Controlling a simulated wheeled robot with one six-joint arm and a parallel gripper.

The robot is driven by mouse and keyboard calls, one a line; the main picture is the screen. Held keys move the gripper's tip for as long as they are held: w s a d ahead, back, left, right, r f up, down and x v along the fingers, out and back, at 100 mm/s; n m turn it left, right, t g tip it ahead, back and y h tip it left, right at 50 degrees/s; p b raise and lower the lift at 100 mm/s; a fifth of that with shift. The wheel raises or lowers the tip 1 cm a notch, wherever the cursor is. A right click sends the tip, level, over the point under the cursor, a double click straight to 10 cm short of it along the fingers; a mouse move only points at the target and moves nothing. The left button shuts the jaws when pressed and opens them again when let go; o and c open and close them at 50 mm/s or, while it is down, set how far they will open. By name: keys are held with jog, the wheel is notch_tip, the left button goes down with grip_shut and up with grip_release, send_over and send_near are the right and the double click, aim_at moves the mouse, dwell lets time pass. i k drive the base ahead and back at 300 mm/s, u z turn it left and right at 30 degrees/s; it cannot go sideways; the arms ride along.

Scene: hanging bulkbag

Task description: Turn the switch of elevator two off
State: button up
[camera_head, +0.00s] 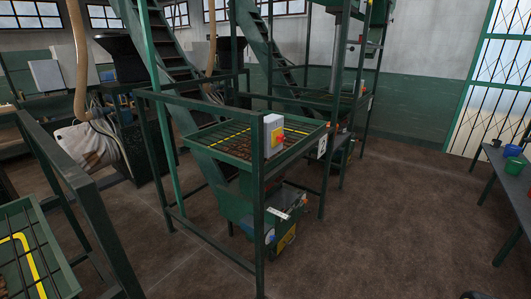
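A pale grey switch box (272,128) is mounted on the front corner post of the green elevator frame in the middle of the view. A red switch on a yellow plate (279,137) is on its right-facing side; its on or off position is too small to tell. The elevator hopper (222,143) with a grated top stands beside it. A white sign (322,147) is on the frame's right side, its number not clearly readable. A second elevator behind also has a small box (360,86) on its post. My gripper is not in view.
Brown floor is open at the right front. A dark table (493,160) with a green cup (514,165) and a blue cup (512,151) stands at the right edge. Green railings and a grated hopper (40,262) fill the left front. A white bulk bag (88,146) hangs at left.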

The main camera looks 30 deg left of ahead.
aim_at(281, 138)
jog(key=k, duration=0.5)
jog(key=u, duration=0.8)
jog(key=i, duration=1.35)
jog(key=u, duration=0.5)
jog(key=i, duration=0.7)
jog(key=z, duration=0.05)
